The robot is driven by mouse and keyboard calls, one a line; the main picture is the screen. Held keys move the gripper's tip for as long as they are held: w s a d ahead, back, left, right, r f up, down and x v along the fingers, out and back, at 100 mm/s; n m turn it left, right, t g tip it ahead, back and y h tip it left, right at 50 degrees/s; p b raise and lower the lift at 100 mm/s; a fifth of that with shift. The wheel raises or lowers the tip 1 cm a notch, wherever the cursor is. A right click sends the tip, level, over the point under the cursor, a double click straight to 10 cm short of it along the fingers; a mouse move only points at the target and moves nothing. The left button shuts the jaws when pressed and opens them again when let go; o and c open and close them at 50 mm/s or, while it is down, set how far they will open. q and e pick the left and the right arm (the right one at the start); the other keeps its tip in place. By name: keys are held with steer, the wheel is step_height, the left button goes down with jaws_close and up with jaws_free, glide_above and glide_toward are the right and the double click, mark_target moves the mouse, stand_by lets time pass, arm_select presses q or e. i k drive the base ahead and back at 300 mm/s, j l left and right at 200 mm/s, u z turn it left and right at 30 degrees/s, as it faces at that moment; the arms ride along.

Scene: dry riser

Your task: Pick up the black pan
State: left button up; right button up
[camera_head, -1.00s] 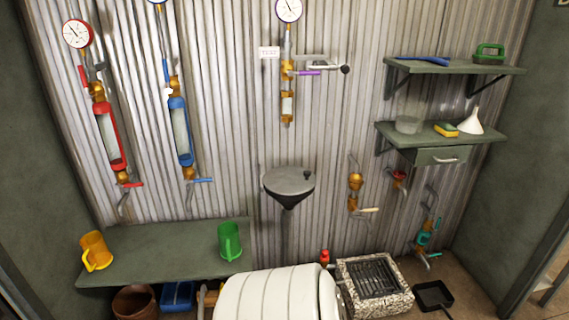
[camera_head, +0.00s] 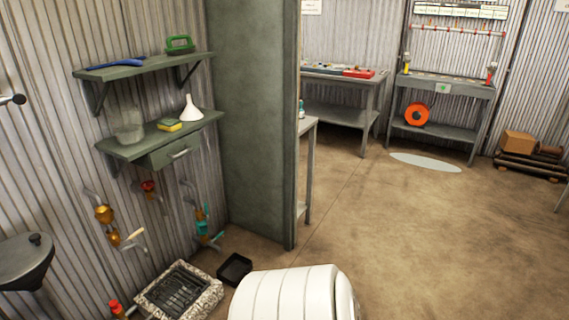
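The black pan (camera_head: 235,269) lies on the brown floor in the head view, at lower left of centre. It looks like a shallow, square-edged black pan with its open side up. It is between the stone-rimmed floor grate and the end of the green partition wall. Neither of my grippers shows in this view, so I cannot see where they are relative to the pan.
The stone-rimmed grate (camera_head: 180,291) is left of the pan, with a small red-topped item (camera_head: 116,309) beside it. Valve pipes (camera_head: 203,226) hang above. The green partition (camera_head: 254,130) ends right of the pan. Open floor (camera_head: 420,235) extends right, before distant benches (camera_head: 442,88).

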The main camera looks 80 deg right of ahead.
mark_target(234, 269)
steer(key=l+z, duration=0.1)
steer(key=z, duration=2.1)
